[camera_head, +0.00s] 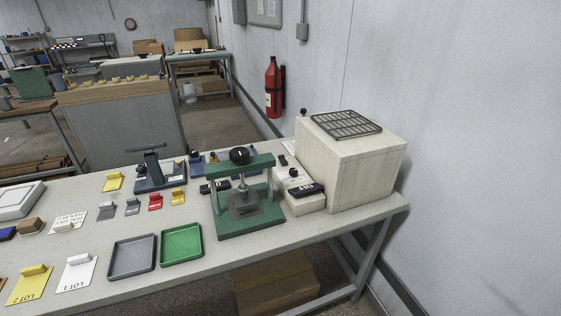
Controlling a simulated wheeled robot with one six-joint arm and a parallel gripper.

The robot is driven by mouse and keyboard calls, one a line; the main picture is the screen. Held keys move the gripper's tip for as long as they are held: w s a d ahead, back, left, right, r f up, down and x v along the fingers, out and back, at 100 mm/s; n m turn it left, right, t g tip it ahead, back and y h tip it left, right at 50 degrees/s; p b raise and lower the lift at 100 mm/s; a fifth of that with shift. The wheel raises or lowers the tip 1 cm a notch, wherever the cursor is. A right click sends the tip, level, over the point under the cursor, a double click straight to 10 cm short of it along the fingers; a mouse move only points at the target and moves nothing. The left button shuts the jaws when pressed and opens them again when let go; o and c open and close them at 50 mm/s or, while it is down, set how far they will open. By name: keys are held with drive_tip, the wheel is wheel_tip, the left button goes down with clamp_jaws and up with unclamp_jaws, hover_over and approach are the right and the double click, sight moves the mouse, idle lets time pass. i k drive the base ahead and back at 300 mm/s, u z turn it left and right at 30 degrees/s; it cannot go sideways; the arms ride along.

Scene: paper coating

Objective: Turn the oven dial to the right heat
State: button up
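A cream box that looks like the oven (370,172) stands at the right end of the table, close to the wall. A dark wire rack (346,124) lies on its top. A lower cream block (304,205) adjoins its left side and carries a black tag (305,190) with pale lettering too small to read surely. A small black round knob (293,172) shows on this block; I cannot tell whether it is the dial, nor read any heat marks. Another small black knob (303,111) shows behind the oven's far left corner. My gripper is not in view.
A green press (231,223) with a black top knob stands just left of the oven. A grey tray (132,263) and a green tray (181,245) lie at the table's front edge. Several coloured blocks and cards fill the left side. A fire extinguisher (272,88) hangs on the wall.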

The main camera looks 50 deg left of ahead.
sight(293, 172)
drive_tip(key=u, duration=0.85)
drive_tip(key=i, duration=1.05)
drive_tip(key=u, duration=1.55)
drive_tip(key=i, duration=0.55)
drive_tip(key=u, duration=0.4)
